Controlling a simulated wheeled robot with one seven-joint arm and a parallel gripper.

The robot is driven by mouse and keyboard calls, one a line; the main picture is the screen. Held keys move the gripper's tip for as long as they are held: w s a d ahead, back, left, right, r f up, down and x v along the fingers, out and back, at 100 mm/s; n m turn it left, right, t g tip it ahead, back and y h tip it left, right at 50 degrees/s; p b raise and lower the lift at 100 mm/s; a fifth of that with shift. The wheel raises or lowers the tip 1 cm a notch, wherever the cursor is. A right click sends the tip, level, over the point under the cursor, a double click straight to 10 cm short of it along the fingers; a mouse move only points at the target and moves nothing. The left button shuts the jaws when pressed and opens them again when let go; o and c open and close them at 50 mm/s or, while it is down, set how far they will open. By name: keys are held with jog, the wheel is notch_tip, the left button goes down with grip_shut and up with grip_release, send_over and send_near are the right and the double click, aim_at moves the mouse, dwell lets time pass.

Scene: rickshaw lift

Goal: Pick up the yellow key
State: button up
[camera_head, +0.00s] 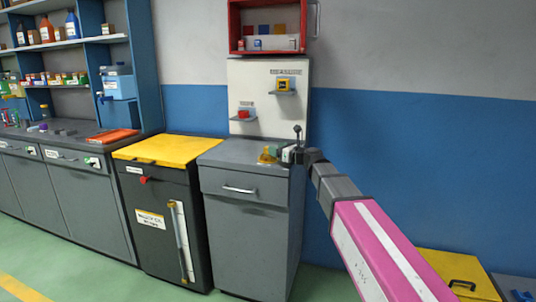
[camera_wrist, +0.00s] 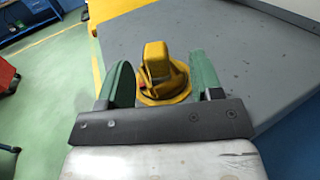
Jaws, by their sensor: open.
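The yellow key (camera_wrist: 156,62), a upright block-shaped grip on a round yellow base, is on the grey cabinet top in the wrist view. In the head view it is a small yellow shape (camera_head: 267,156) near the cabinet's right side. My gripper (camera_wrist: 160,75) is open, with one green finger on each side of the yellow key and visible gaps to it. In the head view my gripper (camera_head: 287,154) is just right of the yellow key, partly hidden by its own wrist parts. The base's near edge is partly hidden by my gripper.
The grey drawer cabinet (camera_head: 245,205) stands against a white panel (camera_head: 263,75) with small shelves holding a red item (camera_head: 243,114) and a yellow item (camera_head: 284,84). A yellow-topped bin (camera_head: 165,150) adjoins its left. Green floor lies in front.

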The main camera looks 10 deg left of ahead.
jog(key=x, duration=0.5)
jog(key=shift+s+a+f, duration=0.15)
jog(key=shift+s+a, duration=0.05)
jog(key=shift+s, duration=0.05)
jog(key=c, duration=1)
